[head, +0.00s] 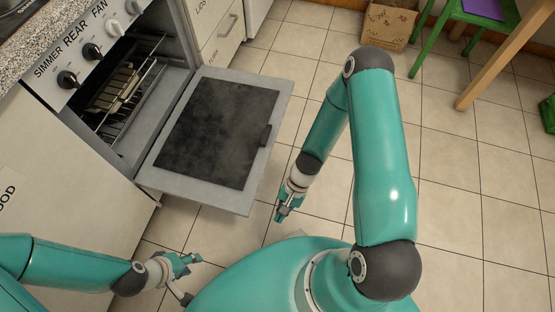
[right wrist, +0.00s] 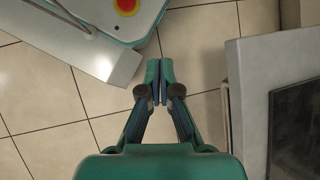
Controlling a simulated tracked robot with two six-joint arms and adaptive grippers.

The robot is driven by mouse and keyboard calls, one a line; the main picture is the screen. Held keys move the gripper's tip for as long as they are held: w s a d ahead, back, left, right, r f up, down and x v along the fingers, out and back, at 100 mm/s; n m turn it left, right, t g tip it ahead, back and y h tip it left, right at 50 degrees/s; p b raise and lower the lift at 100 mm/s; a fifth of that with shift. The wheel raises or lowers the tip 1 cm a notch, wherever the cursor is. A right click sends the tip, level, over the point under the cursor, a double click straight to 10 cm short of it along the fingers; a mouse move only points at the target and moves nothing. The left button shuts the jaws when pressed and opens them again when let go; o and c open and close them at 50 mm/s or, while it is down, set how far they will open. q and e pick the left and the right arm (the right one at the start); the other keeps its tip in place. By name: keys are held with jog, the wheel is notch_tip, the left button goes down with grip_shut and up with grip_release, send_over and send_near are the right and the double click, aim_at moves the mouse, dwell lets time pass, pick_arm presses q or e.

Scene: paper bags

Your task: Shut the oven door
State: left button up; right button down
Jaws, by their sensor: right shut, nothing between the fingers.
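The oven door (head: 218,132) hangs open, lowered out in front of the oven (head: 125,85). It is a grey panel with a dark sooty inner face and a dark handle (head: 265,136) near its outer edge. In the right wrist view, a grey panel with a dark pane, likely the door (right wrist: 258,85), stands at the right. My right gripper (head: 282,213) is just beyond the door's outer edge, apart from it. Its fingertips (right wrist: 152,71) are together and empty. My left gripper (head: 187,277) is below the door's near corner in the picture, with its fingers apart and empty.
Inside the oven is a wire rack (head: 120,95) with a pale item on it. Control knobs (head: 115,27) line the oven front. A cabinet (head: 215,25) stands beyond the door.

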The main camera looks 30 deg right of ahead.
jog(key=w+d+f+m+t+y+b, duration=0.1)
jog(key=w+d+f+m+t+b, duration=0.2)
jog(key=w+d+m+t, duration=0.45)
jog(key=w+d+f+m+t+y+b, duration=0.2)
jog(key=w+d+f+m+t+b, duration=0.25)
jog(key=d+m, duration=0.5)
jog(key=w+d+r+x, duration=0.1)
jog(key=x, duration=0.9)
pick_arm(q)
notch_tip(320, 180, down, 9)
pick_arm(e)
jog(key=shift+n, duration=0.3)
jog(key=shift+w+a+r, duration=0.1)
jog(key=shift+r, duration=0.9)
jog(key=shift+w+a+r, duration=0.1)
jog(key=shift+r, duration=0.9)
